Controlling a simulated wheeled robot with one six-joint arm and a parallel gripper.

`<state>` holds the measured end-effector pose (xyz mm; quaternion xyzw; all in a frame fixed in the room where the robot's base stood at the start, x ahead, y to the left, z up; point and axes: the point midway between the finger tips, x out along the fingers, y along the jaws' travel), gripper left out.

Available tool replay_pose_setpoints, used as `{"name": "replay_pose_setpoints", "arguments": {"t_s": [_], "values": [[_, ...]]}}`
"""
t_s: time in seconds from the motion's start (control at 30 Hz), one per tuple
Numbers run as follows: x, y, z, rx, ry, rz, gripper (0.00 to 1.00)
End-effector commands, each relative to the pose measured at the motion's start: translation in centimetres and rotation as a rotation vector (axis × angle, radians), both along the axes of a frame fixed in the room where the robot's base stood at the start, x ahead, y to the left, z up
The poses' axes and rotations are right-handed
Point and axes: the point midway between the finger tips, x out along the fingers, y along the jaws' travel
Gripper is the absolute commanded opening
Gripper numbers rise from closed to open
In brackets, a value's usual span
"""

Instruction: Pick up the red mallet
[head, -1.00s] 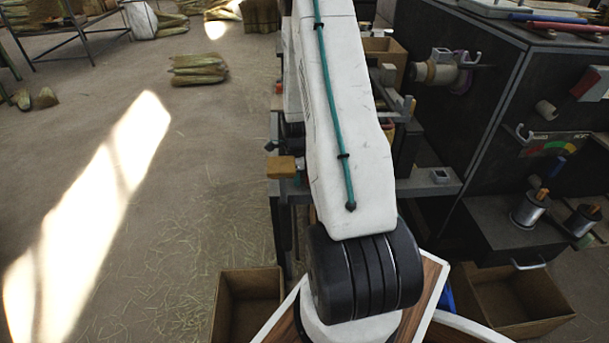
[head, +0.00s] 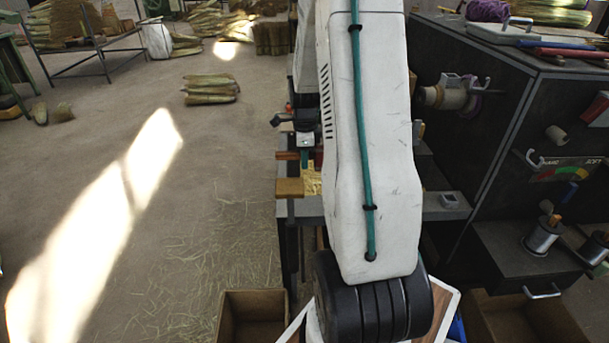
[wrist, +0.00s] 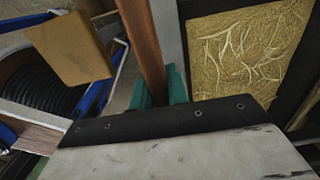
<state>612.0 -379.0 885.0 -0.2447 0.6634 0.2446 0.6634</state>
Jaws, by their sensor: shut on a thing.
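My gripper (wrist: 160,92) shows in the wrist view as green fingertips closed around a reddish-brown wooden bar. I take this bar to be the handle of the red mallet (wrist: 142,42); it runs up out of the top of the picture, and the mallet's head cannot be made out. In the head view my gripper (head: 304,158) is small and partly covered by my arm, over the bench edge. A short reddish-brown piece of the mallet (head: 286,155) sticks out to its left.
A tan wooden block (head: 290,187) sits at the bench edge, close to my gripper; it also shows in the wrist view (wrist: 70,47). An open cardboard box (head: 252,293) stands on the floor below. A dark cabinet (head: 480,110) fills the right. The floor at left is mostly clear.

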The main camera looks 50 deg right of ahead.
Motion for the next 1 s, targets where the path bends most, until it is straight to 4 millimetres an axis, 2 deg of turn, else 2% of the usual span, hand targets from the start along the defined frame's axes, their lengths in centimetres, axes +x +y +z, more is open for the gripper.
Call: {"name": "replay_pose_setpoints", "arguments": {"t_s": [0.03,0.1,0.7,1.0], "values": [[0.1,-0.1,1.2,-0.004,-0.003,0.000,0.00],[-0.3,0.3,2.1,-0.002,-0.001,0.000,0.00],[-9.1,10.7,1.8,-0.001,-0.001,0.001,0.00],[-11.4,13.3,1.8,-0.001,-0.001,0.001,0.00]]}}
